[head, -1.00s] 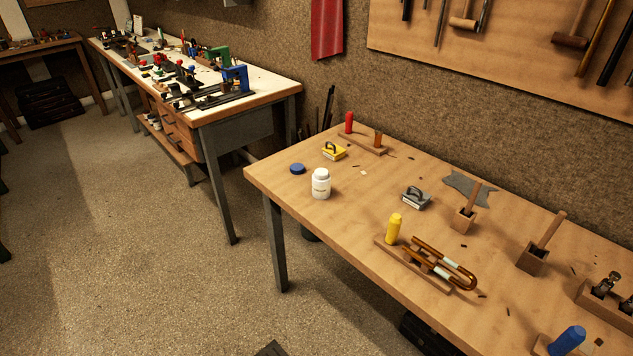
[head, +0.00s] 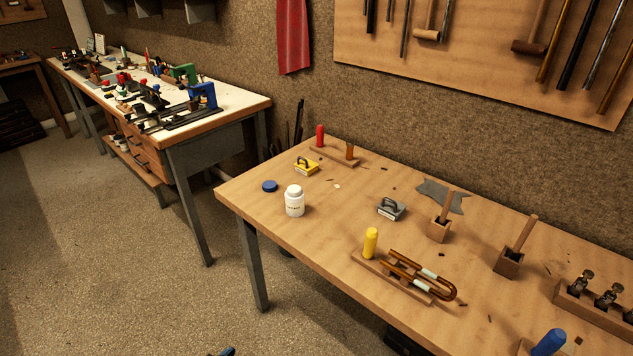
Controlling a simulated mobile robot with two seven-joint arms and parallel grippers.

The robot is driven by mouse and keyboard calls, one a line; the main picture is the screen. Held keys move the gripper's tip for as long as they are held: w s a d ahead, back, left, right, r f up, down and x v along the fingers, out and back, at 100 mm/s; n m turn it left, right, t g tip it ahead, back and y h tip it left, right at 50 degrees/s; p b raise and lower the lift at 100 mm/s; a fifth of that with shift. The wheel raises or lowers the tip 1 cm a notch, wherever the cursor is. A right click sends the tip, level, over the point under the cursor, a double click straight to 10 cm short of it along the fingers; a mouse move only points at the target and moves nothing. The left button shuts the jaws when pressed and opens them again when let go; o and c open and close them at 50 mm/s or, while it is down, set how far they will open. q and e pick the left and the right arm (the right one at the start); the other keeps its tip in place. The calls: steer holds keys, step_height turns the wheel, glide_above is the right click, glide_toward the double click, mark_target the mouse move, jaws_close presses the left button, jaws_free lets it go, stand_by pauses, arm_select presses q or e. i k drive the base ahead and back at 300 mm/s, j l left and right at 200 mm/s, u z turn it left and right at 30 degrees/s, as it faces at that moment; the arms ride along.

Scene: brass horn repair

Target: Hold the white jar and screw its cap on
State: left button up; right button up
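The white jar (head: 294,203) stands upright on the wooden workbench, near its left front edge, with dark lettering on its side. Its neck is white, and no blue cap sits on it. A round blue cap (head: 269,186) lies flat on the bench just left of and behind the jar, apart from it. Neither of my grippers can be made out. A small dark shape at the bottom edge is too cut off to identify.
Clear wood surrounds the jar's front.

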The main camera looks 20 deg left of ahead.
mark_target(295, 200)
steer(key=i+j+z, duration=0.1)
steer(key=j+z, duration=0.95)
steer(key=j, duration=1.15)
steer(key=k+j+z, duration=0.1)
steer(key=j, duration=0.5)
steer(key=k+j, duration=0.15)
steer(key=j, duration=1.05)
steer(key=k+z, duration=0.05)
